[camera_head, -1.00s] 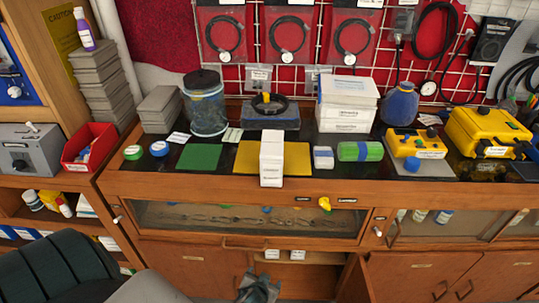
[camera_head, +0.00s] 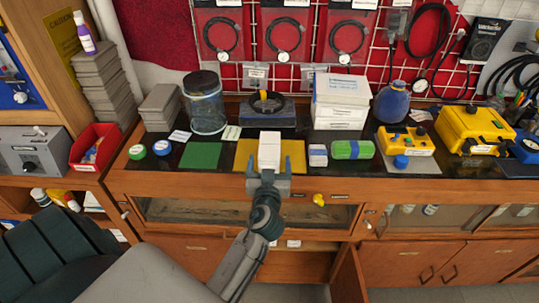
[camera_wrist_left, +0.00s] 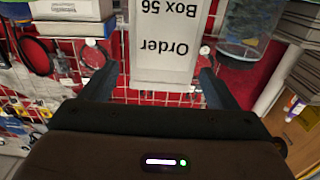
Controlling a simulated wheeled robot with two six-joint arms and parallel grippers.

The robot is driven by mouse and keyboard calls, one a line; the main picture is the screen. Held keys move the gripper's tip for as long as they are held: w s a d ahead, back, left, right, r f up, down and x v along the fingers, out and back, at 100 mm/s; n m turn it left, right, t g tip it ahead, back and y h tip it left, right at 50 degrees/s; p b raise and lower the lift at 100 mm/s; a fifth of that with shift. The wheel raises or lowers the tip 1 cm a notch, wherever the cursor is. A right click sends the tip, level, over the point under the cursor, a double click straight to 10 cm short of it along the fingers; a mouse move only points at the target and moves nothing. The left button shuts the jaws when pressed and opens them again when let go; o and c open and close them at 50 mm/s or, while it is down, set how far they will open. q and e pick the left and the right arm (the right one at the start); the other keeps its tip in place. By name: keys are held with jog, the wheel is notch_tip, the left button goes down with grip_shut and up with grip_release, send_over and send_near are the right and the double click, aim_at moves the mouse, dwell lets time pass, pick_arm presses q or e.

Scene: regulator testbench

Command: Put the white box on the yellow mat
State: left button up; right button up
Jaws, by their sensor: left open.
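The white box (camera_head: 269,148) stands upright at the counter's front edge, covering part of the yellow mat (camera_head: 294,157) behind it. Its lower part is hidden by my left gripper (camera_head: 269,178), so I cannot see its base now. The left gripper is open, in front of the box, with one finger toward each side. In the left wrist view the box (camera_wrist_left: 165,70) shows its label upside down, reading "Order Box 56", between the two spread fingers. Gaps show beside the box there. My right gripper is not in view.
A green mat (camera_head: 201,155) lies left of the yellow mat. A small white-and-blue box (camera_head: 317,155) and a green roll (camera_head: 351,149) lie to its right. A dark device (camera_head: 268,112) and a stack of white boxes (camera_head: 340,103) stand behind.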

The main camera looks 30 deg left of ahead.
aim_at(270, 148)
pick_arm(q)
jog(key=shift+w+a+r+p, duration=0.15)
jog(key=shift+w+r+p, duration=0.05)
jog(key=shift+w+p, duration=0.1)
jog(key=p+x, duration=0.2)
jog(key=x, duration=0.2)
jog(key=shift+a+f, duration=0.1)
jog(key=shift+w+a+f, duration=0.1)
jog(key=shift+w+a, duration=0.05)
jog(key=shift+w, duration=0.05)
jog(key=shift+s, duration=0.1)
jog(key=shift+c, duration=1.1)
jog(key=c, duration=1.1)
jog(key=shift+r+p, duration=0.2)
jog(key=shift+p, duration=0.1)
